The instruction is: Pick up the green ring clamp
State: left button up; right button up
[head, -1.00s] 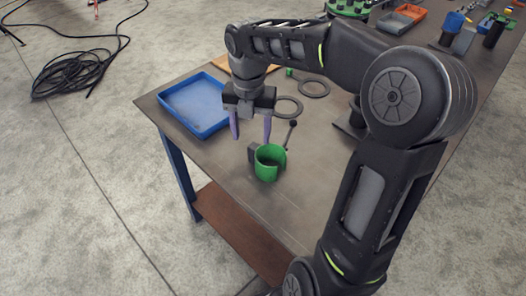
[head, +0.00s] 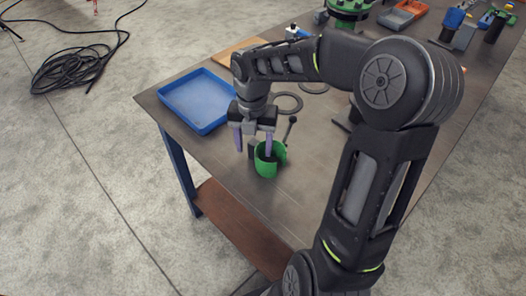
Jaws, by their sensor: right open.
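The green ring clamp (head: 266,168) stands on the table near its front left edge, a short open cylinder with a dark lever (head: 290,128) and a dark block at its side. My right gripper (head: 254,153) points down at the clamp with its two purple fingers apart. One finger is to the left of the clamp. The other overlaps the clamp's opening in the picture; I cannot tell whether it is inside or touches the wall. My left gripper is not in view.
A blue tray (head: 197,101) lies at the table's left corner. Dark flat rings (head: 287,102) lie behind the gripper. Tools and an orange-grey bin (head: 402,14) are at the back. My right arm covers the table's right part. The tabletop (head: 214,147) left of the clamp is bare.

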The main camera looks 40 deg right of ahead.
jog(key=shift+f, duration=0.8)
grip_shut()
dwell(0.4)
dwell(0.8)
